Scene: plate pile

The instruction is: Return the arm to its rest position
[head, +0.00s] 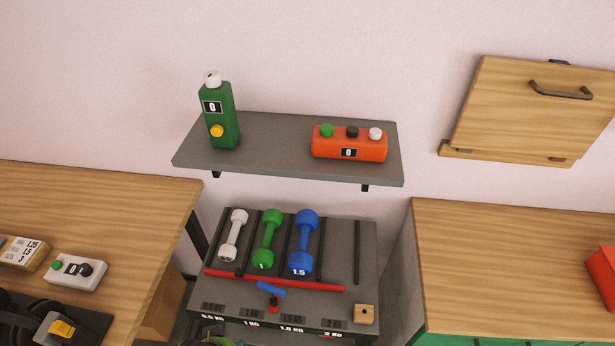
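Neither of my arms nor my grippers can be made out in the head view. The task names no other object.
A grey wall shelf (270,128) holds a green bottle-like device (223,120) and an orange button box (348,149). Below, a dark rack (340,240) holds white, green and blue dumbbells. Wooden tables stand left (120,200) and right (500,260); the right top is largely clear. A wooden cabinet (520,110) hangs right.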

